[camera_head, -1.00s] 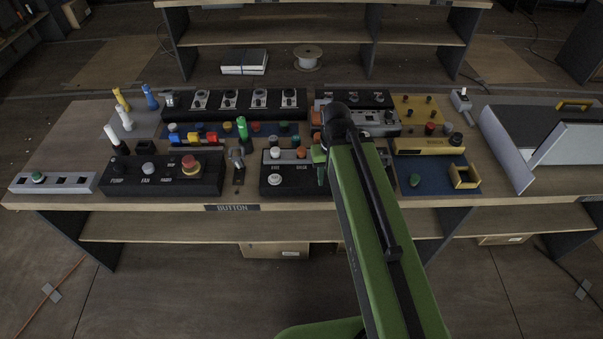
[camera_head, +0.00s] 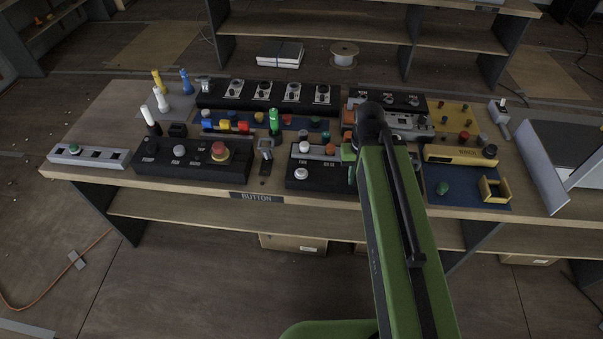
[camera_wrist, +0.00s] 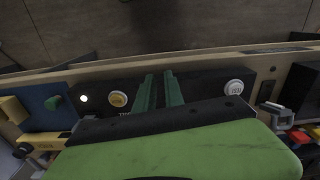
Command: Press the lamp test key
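A black panel (camera_head: 320,184) at the front middle of the bench carries a round white key (camera_head: 301,174). In the wrist view this white key (camera_wrist: 234,87) has dark marking too small to read surely. An orange round key (camera_wrist: 118,99) is on the other side of the fingers, with a small bright white spot (camera_wrist: 84,98) beyond it. I cannot tell for certain which is the lamp test key. My gripper (camera_wrist: 160,76) is over this panel between the white and orange keys, its green fingers slightly apart and empty. In the head view my arm hides the panel's right part.
Left of it is a black panel with a red mushroom button (camera_head: 220,151). A blue board (camera_head: 462,194) with a yellow bracket (camera_head: 495,190) is at right.

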